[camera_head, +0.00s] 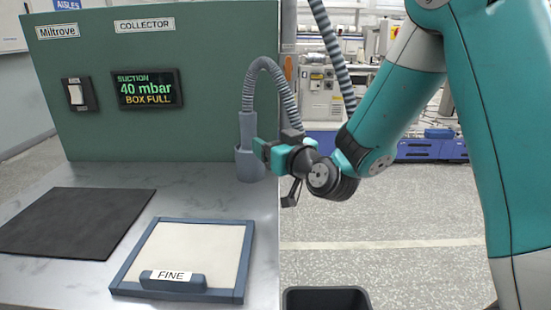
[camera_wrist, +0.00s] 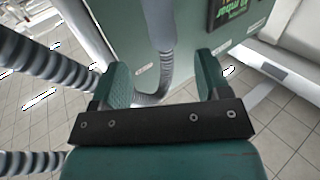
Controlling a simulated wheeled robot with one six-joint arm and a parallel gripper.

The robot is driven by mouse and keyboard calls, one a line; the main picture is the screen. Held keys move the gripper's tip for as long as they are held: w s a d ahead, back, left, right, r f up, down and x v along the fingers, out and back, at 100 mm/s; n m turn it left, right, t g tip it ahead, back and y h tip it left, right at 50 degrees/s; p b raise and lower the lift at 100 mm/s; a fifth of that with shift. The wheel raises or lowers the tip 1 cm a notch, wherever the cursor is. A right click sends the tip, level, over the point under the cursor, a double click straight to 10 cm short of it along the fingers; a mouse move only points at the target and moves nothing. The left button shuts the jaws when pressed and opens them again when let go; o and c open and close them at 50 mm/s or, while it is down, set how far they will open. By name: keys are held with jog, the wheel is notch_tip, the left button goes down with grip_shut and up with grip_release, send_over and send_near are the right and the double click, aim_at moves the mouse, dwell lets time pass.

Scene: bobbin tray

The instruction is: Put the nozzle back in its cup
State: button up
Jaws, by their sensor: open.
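The grey nozzle (camera_head: 247,127) is upright at the right edge of the bench, with a ribbed hose (camera_head: 262,66) arching from its top. Its lower end appears to be inside the wider grey cup (camera_head: 250,165); the join is partly hidden by my gripper. My gripper (camera_head: 259,149) is open, just right of the nozzle and cup in the head view. In the wrist view, the smooth grey nozzle (camera_wrist: 160,22) shows between and beyond the two spread green fingers (camera_wrist: 163,72), with a gap on each side. The cup cannot be made out there.
A green collector panel (camera_head: 205,75) stands behind, with a rocker switch (camera_head: 78,94) and a display (camera_head: 147,89) reading "40 mbar, BOX FULL". A FINE tray (camera_head: 127,268) and dark mat (camera_head: 75,222) lie on the bench. A black bin (camera_head: 327,292) is at floor level.

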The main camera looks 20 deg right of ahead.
jog(key=s+a+f+n+g+y, duration=0.1)
jog(key=s+a+n+g+y, duration=0.35)
jog(key=s+a+g, duration=0.7)
jog(key=s+d+g+h, duration=0.2)
jog(key=s+g, duration=0.1)
jog(key=s, duration=0.6)
jog(key=s+d+f+g+h, duration=0.1)
jog(key=s+d+g, duration=0.1)
jog(key=s, duration=0.8)
jog(key=shift+s+d+g+h, duration=0.2)
jog(key=shift+d+g+h, duration=0.15)
jog(key=shift+g, duration=0.2)
jog(key=shift+a, duration=0.1)
